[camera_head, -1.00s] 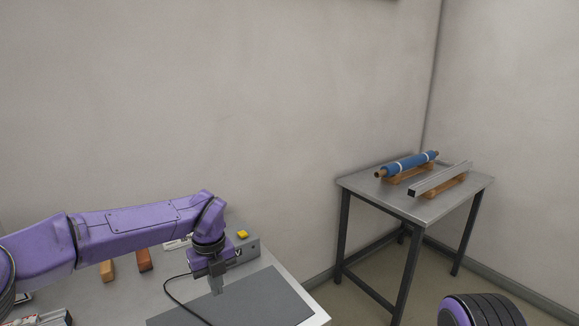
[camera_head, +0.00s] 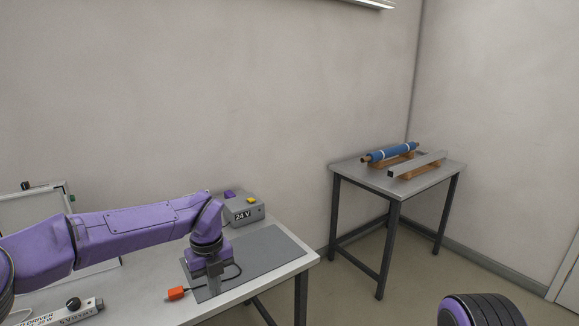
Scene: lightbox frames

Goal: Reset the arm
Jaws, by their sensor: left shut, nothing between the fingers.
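My left arm (camera_head: 135,230) comes in from the left, purple, stretched across the work table. Its gripper (camera_head: 213,286) points down over the grey mat (camera_head: 265,250). Its fingers look closed, with nothing seen between them. Whether the fingertips touch the mat I cannot tell. Part of my right arm (camera_head: 482,311) shows at the bottom right; its gripper is out of the picture.
A grey box marked 24 V (camera_head: 243,213) stands behind the gripper. An orange connector (camera_head: 176,293) on a black cable lies left of it. A driver box (camera_head: 80,311) and a pale frame (camera_head: 30,213) are at left. A side table (camera_head: 345,168) carries a blue roll (camera_head: 390,152) and a metal profile (camera_head: 416,165).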

